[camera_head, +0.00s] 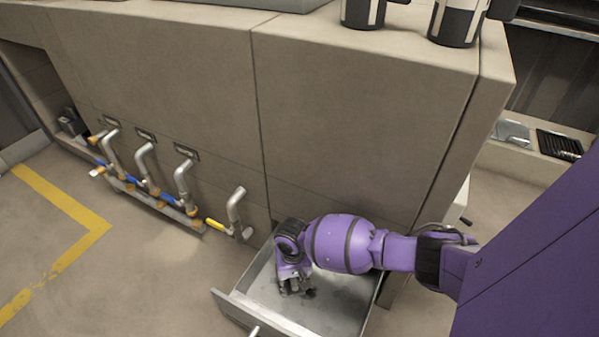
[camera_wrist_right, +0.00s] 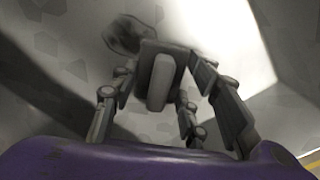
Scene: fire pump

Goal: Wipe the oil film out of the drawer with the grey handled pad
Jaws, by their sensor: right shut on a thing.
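The open drawer (camera_head: 335,308) sits low in the cabinet front in the head view, with grey metal walls. My right gripper (camera_head: 296,288) reaches down inside it, near its left side. In the right wrist view, my right gripper (camera_wrist_right: 160,95) is shut on the grey handled pad (camera_wrist_right: 161,80), whose light grey handle lies between the fingers. A dark smudge (camera_wrist_right: 125,33), which looks like oil film, shows on the drawer surface beyond the pad. Whether the pad touches the floor of the drawer is hard to tell. My left gripper is not in view.
The beige cabinet (camera_head: 350,120) rises directly behind the drawer. Pipes with blue and yellow valve handles (camera_head: 215,224) stand left of it. Dark cylindrical containers (camera_head: 458,20) stand on the cabinet top. The floor at left, with a yellow line (camera_head: 60,200), is clear.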

